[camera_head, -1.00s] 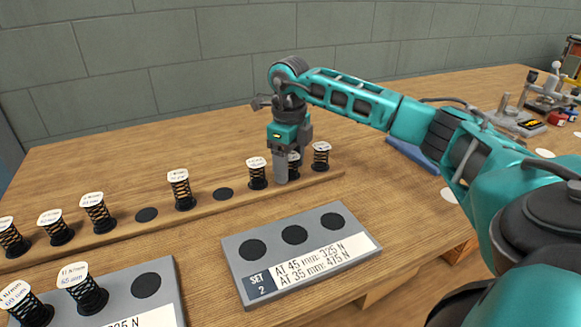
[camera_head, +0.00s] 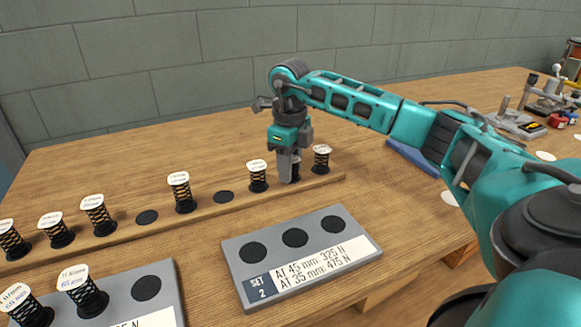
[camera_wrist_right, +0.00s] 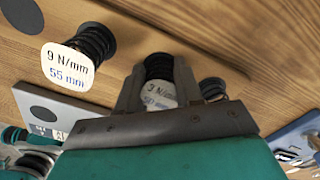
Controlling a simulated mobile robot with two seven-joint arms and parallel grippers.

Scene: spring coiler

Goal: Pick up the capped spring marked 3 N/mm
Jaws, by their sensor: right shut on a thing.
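My right gripper (camera_head: 290,178) points straight down at the right part of the long wooden rack (camera_head: 120,232). In the right wrist view its jaws (camera_wrist_right: 158,92) are shut on a capped spring (camera_wrist_right: 159,95) whose pale cap reads 3 N/mm. The second line on that cap is partly shaded. In the head view the fingers hide most of this spring, and it appears still at its place on the rack. My left gripper is not in view.
A spring marked 9 N/mm, 55 mm (camera_wrist_right: 68,66) stands close on one side, and another capped spring (camera_head: 321,158) on the other. Several springs stand further left. The grey SET 2 tray (camera_head: 232,268) in front has empty dark spots. A blue tray (camera_head: 413,157) lies right.

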